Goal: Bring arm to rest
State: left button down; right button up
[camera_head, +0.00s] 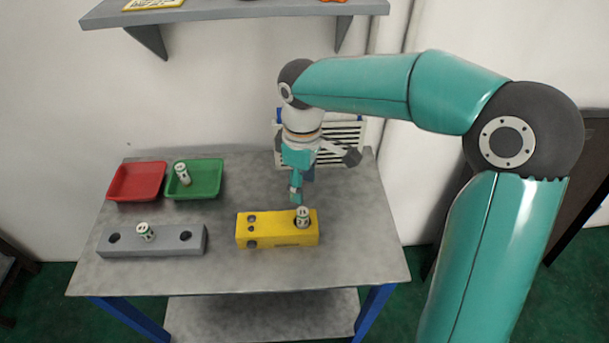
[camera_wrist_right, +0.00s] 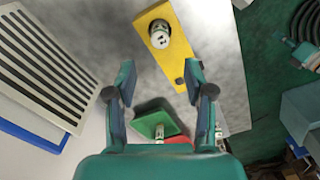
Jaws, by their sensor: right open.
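My right gripper (camera_head: 297,188) is over the back of the grey table, behind the yellow block (camera_head: 270,229). In the wrist view its fingers (camera_wrist_right: 160,82) are spread with nothing between them. A pale cylindrical part (camera_head: 302,215) stands upright in the right end of the yellow block, apart from the gripper. It also shows in the wrist view (camera_wrist_right: 160,35). A similar part (camera_head: 146,231) stands in the middle of the grey block (camera_head: 180,246). Another part (camera_head: 182,173) stands in the green tray (camera_head: 209,178). My left gripper is not in view.
A red tray (camera_head: 137,181) sits left of the green tray. A slatted white-and-blue object (camera_head: 345,135) stands behind my right gripper. A shelf (camera_head: 235,12) hangs on the wall above. The table's front and right areas (camera_head: 355,255) are clear.

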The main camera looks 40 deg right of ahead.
jog(key=shift+r, duration=0.7)
